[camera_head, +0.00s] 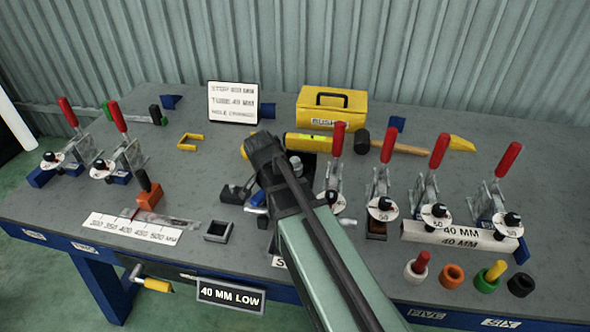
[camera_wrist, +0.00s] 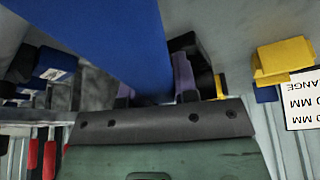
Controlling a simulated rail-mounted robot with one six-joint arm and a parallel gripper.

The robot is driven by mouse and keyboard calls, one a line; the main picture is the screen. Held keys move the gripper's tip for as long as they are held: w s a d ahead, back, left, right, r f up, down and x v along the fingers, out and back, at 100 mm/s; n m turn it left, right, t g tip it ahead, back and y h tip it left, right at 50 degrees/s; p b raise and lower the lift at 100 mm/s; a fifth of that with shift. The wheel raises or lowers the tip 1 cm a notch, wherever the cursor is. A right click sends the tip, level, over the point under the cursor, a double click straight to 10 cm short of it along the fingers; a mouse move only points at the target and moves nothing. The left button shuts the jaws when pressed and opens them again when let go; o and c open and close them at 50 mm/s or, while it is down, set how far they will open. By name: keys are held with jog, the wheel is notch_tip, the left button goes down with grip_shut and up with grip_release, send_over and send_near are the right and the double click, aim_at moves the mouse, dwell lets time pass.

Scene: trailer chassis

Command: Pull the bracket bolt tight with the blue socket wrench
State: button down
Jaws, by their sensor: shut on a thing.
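My gripper (camera_head: 266,165) is over the middle of the bench, and its jaws hide much of what is between them. In the wrist view my gripper (camera_wrist: 154,88) is shut on a long blue bar (camera_wrist: 100,35), which looks like the blue socket wrench. In the head view only a small blue and silver piece (camera_head: 257,198) shows beside the jaws. A dark block (camera_head: 235,192) that may belong to the bracket lies just left of it. The bolt and the wrench's socket end are hidden, so I cannot tell whether they are engaged.
Red-handled clamps (camera_head: 383,180) stand on the right, others on the left. A yellow box (camera_head: 332,108), a hammer (camera_head: 400,147) and a sign (camera_head: 234,103) are behind. A ruler plate (camera_head: 132,228) and square frame (camera_head: 217,231) lie front left. Coloured sockets (camera_head: 453,275) stand front right.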

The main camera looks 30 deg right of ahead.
jog(key=shift+w+a+m, duration=0.2)
jog(key=shift+w+m, duration=0.1)
jog(key=shift+m, duration=0.2)
jog(key=shift+s+d+n, duration=0.1)
jog(key=shift+s+n, duration=0.1)
jog(key=shift+n, duration=0.1)
jog(key=shift+r, duration=0.1)
notch_tip(320, 180, up, 6)
jog(key=p, duration=0.6)
dwell(0.5)
jog(key=shift+r+p, duration=0.9)
jog(key=shift+p, duration=0.1)
jog(key=shift+f, duration=0.2)
